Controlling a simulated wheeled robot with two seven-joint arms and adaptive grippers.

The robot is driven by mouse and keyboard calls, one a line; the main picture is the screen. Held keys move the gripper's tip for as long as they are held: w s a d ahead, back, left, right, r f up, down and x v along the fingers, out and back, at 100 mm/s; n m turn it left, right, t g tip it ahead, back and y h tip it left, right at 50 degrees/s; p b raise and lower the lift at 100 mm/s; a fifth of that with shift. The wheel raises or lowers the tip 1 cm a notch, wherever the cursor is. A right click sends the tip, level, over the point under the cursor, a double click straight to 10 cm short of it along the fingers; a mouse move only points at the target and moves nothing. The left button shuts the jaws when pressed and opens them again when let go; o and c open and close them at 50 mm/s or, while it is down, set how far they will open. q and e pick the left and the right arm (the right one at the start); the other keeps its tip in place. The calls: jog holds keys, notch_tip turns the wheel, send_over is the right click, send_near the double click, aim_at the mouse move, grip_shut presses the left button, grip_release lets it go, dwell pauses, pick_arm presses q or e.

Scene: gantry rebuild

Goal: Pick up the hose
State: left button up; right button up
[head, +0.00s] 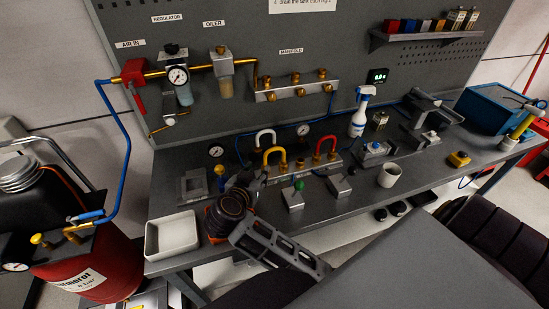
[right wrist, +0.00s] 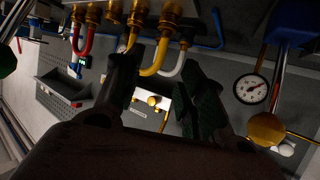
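Three U-shaped hoses stand on fittings on the bench in the head view: a white hose (head: 265,133), a yellow hose (head: 273,151) and a red hose (head: 325,141). My right gripper (head: 256,181) is low over the bench, just in front of the yellow hose. In the right wrist view its two dark fingers (right wrist: 163,58) are spread apart. The yellow hose (right wrist: 152,70) and white hose (right wrist: 177,68) show beyond and between the fingertips, and the red hose (right wrist: 83,45) is to the left. I cannot tell whether a finger touches the yellow hose. My left gripper is not in view.
A white tray (head: 171,236) sits at the bench's left end. A spray bottle (head: 360,112), a white cup (head: 389,176) and a blue toolbox (head: 492,108) stand to the right. A blue air line (head: 123,137) hangs at the left above a red tank (head: 92,262).

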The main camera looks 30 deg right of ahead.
aim_at(265, 161)
jog(key=shift+x, duration=3.1)
jog(key=shift+p+x, duration=0.35)
jog(key=shift+x, duration=2.25)
jog(key=shift+a, duration=0.15)
grip_shut()
